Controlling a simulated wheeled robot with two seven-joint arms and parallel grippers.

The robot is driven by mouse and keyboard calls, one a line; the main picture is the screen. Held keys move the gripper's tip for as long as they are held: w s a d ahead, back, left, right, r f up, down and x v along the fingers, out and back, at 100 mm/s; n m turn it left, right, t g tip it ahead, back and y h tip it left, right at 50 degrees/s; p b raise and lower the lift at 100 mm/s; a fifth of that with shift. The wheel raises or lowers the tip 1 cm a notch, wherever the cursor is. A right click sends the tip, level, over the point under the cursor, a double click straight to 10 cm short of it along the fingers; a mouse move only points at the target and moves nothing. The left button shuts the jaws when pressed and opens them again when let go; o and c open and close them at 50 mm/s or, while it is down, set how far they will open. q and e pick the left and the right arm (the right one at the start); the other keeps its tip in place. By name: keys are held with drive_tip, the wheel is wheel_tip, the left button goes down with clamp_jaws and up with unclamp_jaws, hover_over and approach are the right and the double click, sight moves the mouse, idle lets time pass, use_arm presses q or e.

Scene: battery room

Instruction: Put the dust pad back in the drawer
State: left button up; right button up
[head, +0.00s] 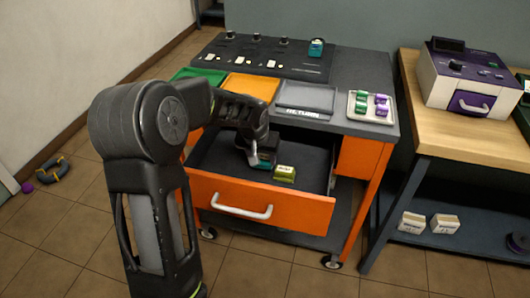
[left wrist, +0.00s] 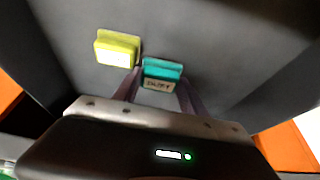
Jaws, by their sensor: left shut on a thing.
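The dust pad (left wrist: 161,72) is a small teal block with a tan label reading "DUST". It sits between the two fingers of my left gripper (left wrist: 157,88), which is shut on it. In the head view the left gripper (head: 262,158) reaches down inside the open drawer (head: 211,189), and a bit of the teal pad (head: 264,165) shows by its fingertips. I cannot tell whether the pad touches the drawer floor. A yellow-green pad (head: 284,173) lies in the drawer just right of the gripper; it also shows in the left wrist view (left wrist: 117,48). My right gripper is not in view.
The cart top holds a green tray (head: 199,76), an orange tray (head: 250,87), a grey return tray (head: 306,98) and a tray with green and purple items (head: 371,107). A wooden bench (head: 450,117) stands right. The drawer's right part is clear.

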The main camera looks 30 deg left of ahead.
use_arm(q)
drive_tip(key=w, duration=0.2)
drive_tip(key=w+a, duration=0.1)
drive_tip(key=shift+f, duration=0.65)
drive_tip(key=shift+f, duration=0.15)
drive_tip(key=o, duration=1.5)
drive_tip(key=shift+c, duration=0.2)
drive_tip(key=shift+s+r, duration=0.1)
drive_tip(key=shift+r, duration=0.4)
drive_tip(key=p+v, duration=0.1)
drive_tip(key=v, duration=1)
drive_tip(key=shift+s+d+r, duration=0.1)
drive_tip(key=shift+s, duration=0.05)
